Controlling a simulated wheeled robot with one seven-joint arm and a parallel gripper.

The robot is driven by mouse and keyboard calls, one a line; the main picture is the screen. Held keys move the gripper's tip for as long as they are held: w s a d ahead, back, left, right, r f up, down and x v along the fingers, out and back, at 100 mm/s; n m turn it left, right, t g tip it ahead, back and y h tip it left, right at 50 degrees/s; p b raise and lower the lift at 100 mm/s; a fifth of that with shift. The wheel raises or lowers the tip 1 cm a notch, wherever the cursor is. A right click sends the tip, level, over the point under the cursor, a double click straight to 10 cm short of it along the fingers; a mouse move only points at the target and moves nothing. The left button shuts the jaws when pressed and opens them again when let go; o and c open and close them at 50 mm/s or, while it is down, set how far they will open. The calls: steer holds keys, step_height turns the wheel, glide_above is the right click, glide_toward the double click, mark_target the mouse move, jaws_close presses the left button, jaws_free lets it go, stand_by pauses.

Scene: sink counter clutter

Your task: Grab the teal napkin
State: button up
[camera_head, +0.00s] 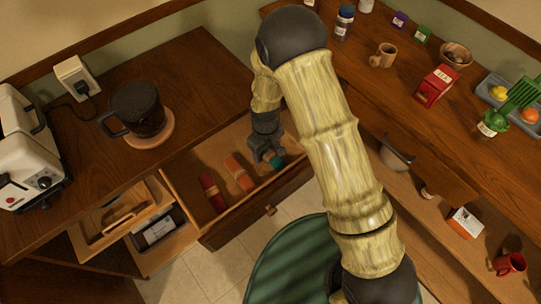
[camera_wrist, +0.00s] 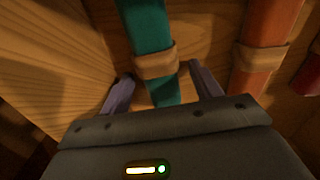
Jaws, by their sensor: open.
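The teal napkin (camera_wrist: 148,28) is rolled and held by a tan ring. It lies in the open drawer (camera_head: 240,222), and only a small part of the teal napkin (camera_head: 277,162) shows in the head view beside my gripper (camera_head: 267,153). In the wrist view my gripper (camera_wrist: 162,75) is open, with one finger on each side of the napkin near its ring. I cannot tell whether the fingers touch it.
An orange rolled napkin (camera_head: 239,173) and a dark red one (camera_head: 212,191) lie to the left in the same drawer. The drawer's wooden side wall (camera_wrist: 45,65) is close to my gripper in the wrist view.

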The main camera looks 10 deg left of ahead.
mark_target(266, 151)
steer(key=c, duration=1.1)
steer(key=shift+r, duration=0.15)
step_height(266, 151, up, 18)
steer(key=shift+f+b, duration=0.1)
steer(key=shift+b, duration=0.2)
